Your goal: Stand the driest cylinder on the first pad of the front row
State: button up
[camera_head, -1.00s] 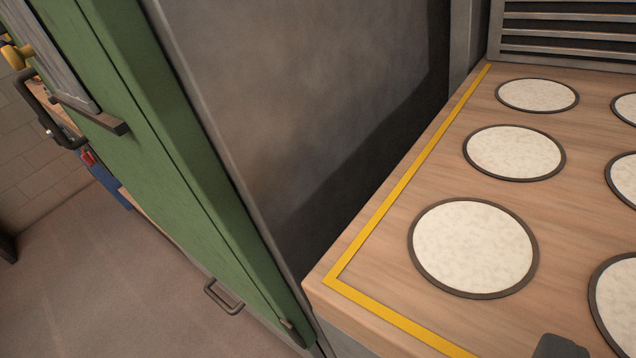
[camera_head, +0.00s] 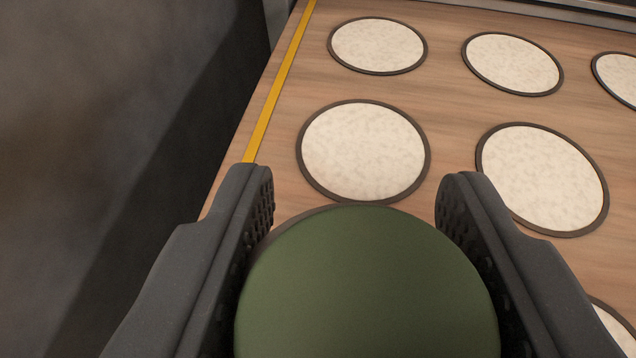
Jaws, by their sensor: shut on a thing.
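A green cylinder (camera_head: 365,285), seen from above by its round top, is between the two dark fingers of my gripper (camera_head: 358,185). The gripper is shut on it. A dark curved rim shows just behind the cylinder's upper left edge. It looks like the rim of the front-left pad, which the cylinder almost wholly hides. I cannot tell whether the cylinder's base touches this pad or hangs above it. Behind it in the left column are a middle pad (camera_head: 363,152) and a back pad (camera_head: 378,45), both bare, cream and dark-rimmed.
More bare pads lie to the right: a middle-row pad (camera_head: 542,178), a back-row pad (camera_head: 512,63), and the edge of a front-row pad (camera_head: 612,330) at lower right. A yellow line (camera_head: 280,85) marks the wooden top's left side.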

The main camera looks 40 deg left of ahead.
jog(key=shift+w+a, duration=0.1)
jog(key=shift+a, duration=0.1)
notch_tip(320, 180, down, 4)
jog(key=shift+r+b, duration=0.2)
jog(key=shift+b, duration=0.6)
jog(key=shift+r, duration=0.1)
jog(key=o, duration=1.1)
jog(key=shift+p+v, duration=1.25)
jog(key=shift+v, duration=4.7)
